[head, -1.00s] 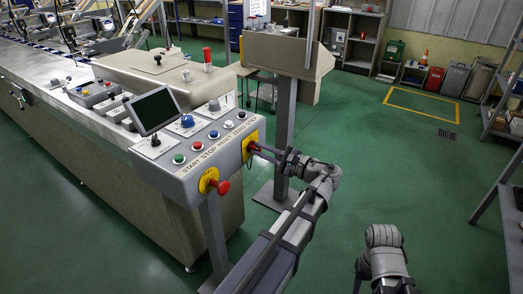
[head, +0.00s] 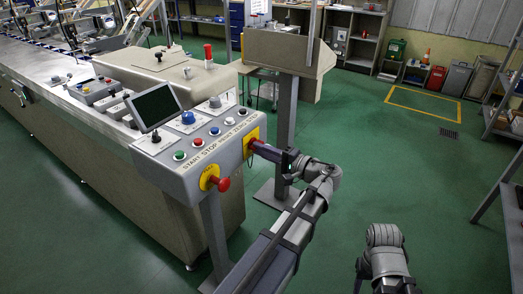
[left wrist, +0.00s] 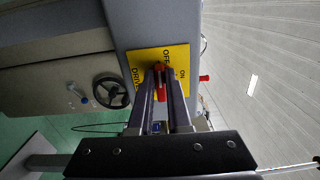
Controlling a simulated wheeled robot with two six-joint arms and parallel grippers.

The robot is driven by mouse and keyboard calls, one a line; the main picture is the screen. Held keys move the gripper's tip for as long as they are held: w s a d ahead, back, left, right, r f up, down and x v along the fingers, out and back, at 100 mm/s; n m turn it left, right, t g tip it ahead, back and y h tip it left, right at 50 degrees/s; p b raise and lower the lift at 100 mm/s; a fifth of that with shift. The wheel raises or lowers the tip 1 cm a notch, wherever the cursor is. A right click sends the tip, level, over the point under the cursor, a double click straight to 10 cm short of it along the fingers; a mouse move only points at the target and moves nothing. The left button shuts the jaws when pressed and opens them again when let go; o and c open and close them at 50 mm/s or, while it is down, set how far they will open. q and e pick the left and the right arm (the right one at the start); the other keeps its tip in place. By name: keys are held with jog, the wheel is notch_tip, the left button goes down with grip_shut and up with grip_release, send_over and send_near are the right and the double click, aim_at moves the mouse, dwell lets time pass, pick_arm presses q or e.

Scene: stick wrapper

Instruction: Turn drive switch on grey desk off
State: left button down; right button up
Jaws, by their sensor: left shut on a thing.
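The grey desk (head: 195,165) is a sloped control console on the end of a long machine. On its right end face is a yellow plate (left wrist: 143,60), marked OFF, ON and DRIVE in the left wrist view. The drive switch (left wrist: 162,92) has a red handle on this plate. My left gripper (head: 252,148) is shut on the handle, a finger on each side of it. In the wrist view the handle lies up and down, its upper end near OFF; the fingers partly hide it. My right gripper is not in view.
A red mushroom button (head: 222,184) on a yellow plate sits on the desk's front face, left of the switch. Coloured buttons and a tilted screen (head: 155,107) are on top. A post-mounted box (head: 285,50) stands behind my left gripper. The green floor to the right is open.

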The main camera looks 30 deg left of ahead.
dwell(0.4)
pick_arm(q)
jog(key=c, duration=0.9)
grip_release()
jog(key=shift+o, duration=0.2)
jog(key=d, duration=0.7)
jog(key=shift+s+d, duration=0.35)
jog(key=shift+d, duration=0.05)
jog(key=shift+f, duration=0.1)
